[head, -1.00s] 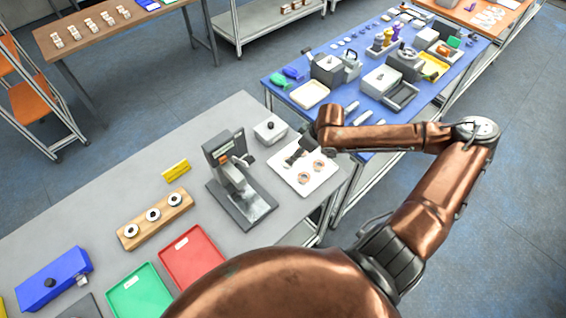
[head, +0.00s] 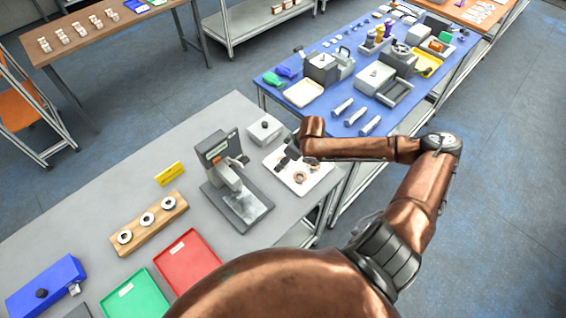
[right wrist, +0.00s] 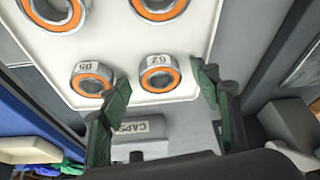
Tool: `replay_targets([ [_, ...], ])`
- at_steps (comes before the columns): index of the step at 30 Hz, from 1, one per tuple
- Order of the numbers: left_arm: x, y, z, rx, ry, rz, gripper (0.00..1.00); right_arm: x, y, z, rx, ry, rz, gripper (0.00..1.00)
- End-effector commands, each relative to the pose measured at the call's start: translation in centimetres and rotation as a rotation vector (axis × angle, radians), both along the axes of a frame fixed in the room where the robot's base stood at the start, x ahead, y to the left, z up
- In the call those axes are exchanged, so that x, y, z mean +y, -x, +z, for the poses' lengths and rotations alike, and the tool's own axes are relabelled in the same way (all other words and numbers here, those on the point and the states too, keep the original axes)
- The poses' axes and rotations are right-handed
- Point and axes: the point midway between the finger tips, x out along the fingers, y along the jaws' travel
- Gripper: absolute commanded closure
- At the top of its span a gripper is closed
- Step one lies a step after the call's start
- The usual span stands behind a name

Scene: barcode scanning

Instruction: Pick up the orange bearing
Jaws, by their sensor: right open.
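Several bearings with orange rings lie on a white tray (right wrist: 125,35) in the right wrist view. One nearer bearing (right wrist: 158,73) is tagged "62"; another (right wrist: 92,78) beside it has a tag I read as "D5". Two more (right wrist: 58,12) (right wrist: 158,8) are cut by the top edge. In the head view the tray (head: 322,182) shows with bearings (head: 300,177) on it, partly hidden by my arm. My right gripper (right wrist: 162,84) is open and empty. Its fingers are apart, with the "62" bearing appearing between them; the height gap is unclear. My left gripper is out of view.
A grey box labelled "CAPS" (right wrist: 145,128) stands close beyond the tray. A grey press-like device (head: 228,180) stands left of the tray. A red tray (head: 187,262), a green tray (head: 140,300) and a wooden holder (head: 150,222) with rings lie farther left.

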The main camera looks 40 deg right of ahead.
Motion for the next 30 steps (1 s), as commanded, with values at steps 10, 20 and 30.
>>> replay_targets([
  [10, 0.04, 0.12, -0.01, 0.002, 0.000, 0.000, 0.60, -0.01, 0.05, 0.01, 0.001, 0.000, 0.000, 0.63],
  [20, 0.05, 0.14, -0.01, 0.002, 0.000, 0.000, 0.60, -0.01, 0.05, 0.01, 0.001, -0.001, -0.001, 0.85],
  [30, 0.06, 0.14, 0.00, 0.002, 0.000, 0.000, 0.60, 0.00, 0.01, 0.11, 0.000, 0.000, 0.000, 0.92],
])
